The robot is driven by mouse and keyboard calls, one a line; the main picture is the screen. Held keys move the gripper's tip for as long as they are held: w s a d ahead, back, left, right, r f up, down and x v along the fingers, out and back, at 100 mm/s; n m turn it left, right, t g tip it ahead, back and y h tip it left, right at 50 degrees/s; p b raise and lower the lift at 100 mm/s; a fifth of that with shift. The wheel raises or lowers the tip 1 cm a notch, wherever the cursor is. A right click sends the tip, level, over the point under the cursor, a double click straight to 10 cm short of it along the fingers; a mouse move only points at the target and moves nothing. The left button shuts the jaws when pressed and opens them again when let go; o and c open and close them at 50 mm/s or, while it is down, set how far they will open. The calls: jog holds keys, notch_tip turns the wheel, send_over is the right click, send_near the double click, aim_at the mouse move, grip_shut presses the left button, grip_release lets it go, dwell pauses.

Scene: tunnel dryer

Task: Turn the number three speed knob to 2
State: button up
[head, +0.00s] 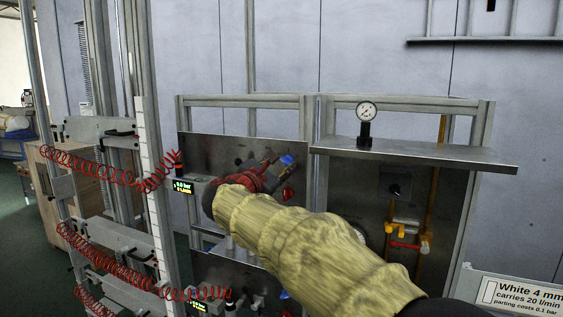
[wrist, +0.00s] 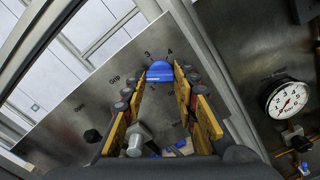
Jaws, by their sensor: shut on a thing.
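A blue knob (wrist: 160,71) sits on a grey metal panel in the wrist view, with the printed numbers 3 and 4 above it. A small pale mark shows on its lower left; I cannot tell which number it points to. My gripper (wrist: 160,82) has its yellow-padded fingers on either side of the blue knob, shut on it. In the head view the blue knob (head: 287,160) shows at the tips of my gripper (head: 272,167), and my arm in its tan cover hides the lower right of the panel.
A pressure gauge (head: 367,110) stands on a shelf (head: 430,158) at right, above a black knob (head: 396,190). Red coiled hoses (head: 100,172) hang at left. A bolt-like fitting (wrist: 137,138) stands between the fingers.

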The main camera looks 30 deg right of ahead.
jog(key=shift+f+n, duration=0.15)
jog(key=shift+n, duration=0.25)
jog(key=o, duration=1.2)
jog(key=shift+c, duration=0.2)
jog(key=shift+a, duration=0.1)
jog(key=v, duration=1.1)
jog(key=shift+s+a, duration=0.3)
